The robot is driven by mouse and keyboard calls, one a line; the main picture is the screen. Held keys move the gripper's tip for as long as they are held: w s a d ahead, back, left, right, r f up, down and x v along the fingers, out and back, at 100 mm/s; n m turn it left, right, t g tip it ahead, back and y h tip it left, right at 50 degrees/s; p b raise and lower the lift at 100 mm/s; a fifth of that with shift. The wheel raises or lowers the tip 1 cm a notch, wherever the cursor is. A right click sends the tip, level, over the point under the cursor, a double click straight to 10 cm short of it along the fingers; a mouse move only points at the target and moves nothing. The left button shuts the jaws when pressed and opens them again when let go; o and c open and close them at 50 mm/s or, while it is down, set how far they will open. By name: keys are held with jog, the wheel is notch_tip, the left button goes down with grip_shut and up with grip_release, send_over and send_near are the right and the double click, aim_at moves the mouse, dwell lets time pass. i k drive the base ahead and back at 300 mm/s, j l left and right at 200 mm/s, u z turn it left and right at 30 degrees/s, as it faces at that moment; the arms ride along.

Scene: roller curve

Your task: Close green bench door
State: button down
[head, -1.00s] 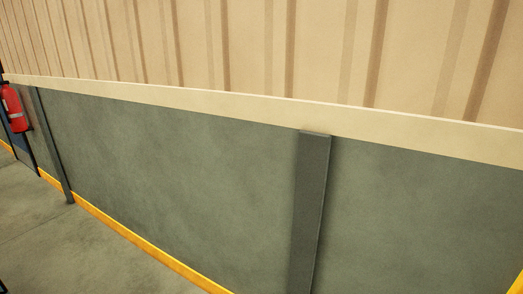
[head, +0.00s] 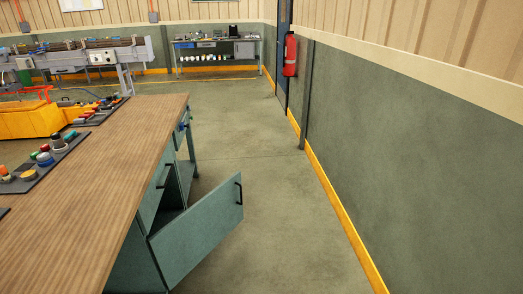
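The green bench (head: 118,140) with a brown wooden top stands at the left in the head view. Its green door (head: 197,236) hangs wide open and juts out into the aisle. A dark handle (head: 239,194) sits near the door's far upper edge. Part of the dark opening behind the door shows. Another green front with a dark handle (head: 165,175) and a blue drawer (head: 181,124) are farther along the bench side. My gripper is not in view.
Clear floor (head: 285,215) lies between the door and the green wall (head: 435,170) at the right. A fire extinguisher (head: 290,54) hangs on that wall. Trays with small coloured parts (head: 45,158) lie on the bench top. A second workbench (head: 217,42) stands at the back.

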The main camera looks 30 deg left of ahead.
aim_at(178, 247)
jog(key=i+l+u, duration=0.1)
jog(key=i+u, duration=0.15)
jog(key=u, duration=0.15)
jog(key=i+l+u, duration=0.15)
jog(key=u, duration=0.25)
jog(key=i+l+u, duration=0.25)
jog(key=u, duration=0.15)
jog(key=i+l+u, duration=0.25)
jog(key=u, duration=0.15)
jog(key=i+l+u, duration=0.1)
jog(key=i+l, duration=0.7)
jog(key=i, duration=0.15)
jog(key=i+l, duration=0.85)
jog(key=i+j+u, duration=0.05)
jog(key=i, duration=0.1)
